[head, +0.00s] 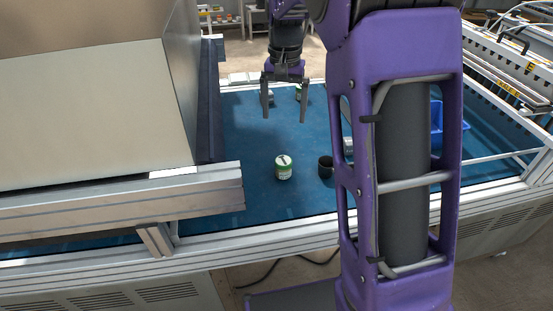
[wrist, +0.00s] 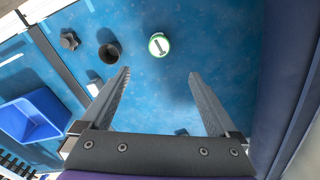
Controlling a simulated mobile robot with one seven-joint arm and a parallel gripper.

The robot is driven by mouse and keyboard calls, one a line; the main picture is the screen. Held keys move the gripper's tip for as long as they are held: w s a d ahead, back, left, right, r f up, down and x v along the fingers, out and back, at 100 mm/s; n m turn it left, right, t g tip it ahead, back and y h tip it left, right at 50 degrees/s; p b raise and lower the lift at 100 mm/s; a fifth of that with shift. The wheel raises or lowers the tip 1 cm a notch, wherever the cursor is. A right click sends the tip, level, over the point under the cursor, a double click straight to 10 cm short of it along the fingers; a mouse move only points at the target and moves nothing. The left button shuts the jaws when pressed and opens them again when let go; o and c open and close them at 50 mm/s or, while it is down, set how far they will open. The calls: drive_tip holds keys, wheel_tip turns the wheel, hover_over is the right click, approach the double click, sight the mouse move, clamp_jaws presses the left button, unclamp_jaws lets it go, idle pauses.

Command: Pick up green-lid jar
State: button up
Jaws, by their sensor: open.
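The green-lid jar (head: 283,172) stands upright on the blue surface, with a whitish body and a dark mark on its lid. In the wrist view the jar (wrist: 158,45) is seen from above, just beyond the fingertips and roughly centred between them. My gripper (head: 284,118) points down, open and empty, above the surface and farther back than the jar. Both fingers of the gripper (wrist: 159,73) show apart in the wrist view.
A dark cup (head: 325,167) stands just right of the jar. A dark knob (wrist: 69,40) and a small pale object (wrist: 94,87) lie near the cup. A blue bin (head: 450,122) is at the right. A large pale panel (head: 95,110) and metal rail bound the left.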

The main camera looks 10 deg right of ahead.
drive_tip(key=b, duration=0.2)
hover_over(283, 160)
drive_tip(key=f, duration=1.1)
drive_tip(key=shift+s+f, duration=0.1)
drive_tip(key=shift+s, duration=0.1)
drive_tip(key=shift+w+f+b, duration=0.15)
drive_tip(key=shift+f+b, duration=0.55)
drive_tip(key=shift+f, duration=2.4)
drive_tip(key=shift+r, duration=0.15)
drive_tip(key=c, duration=1.5)
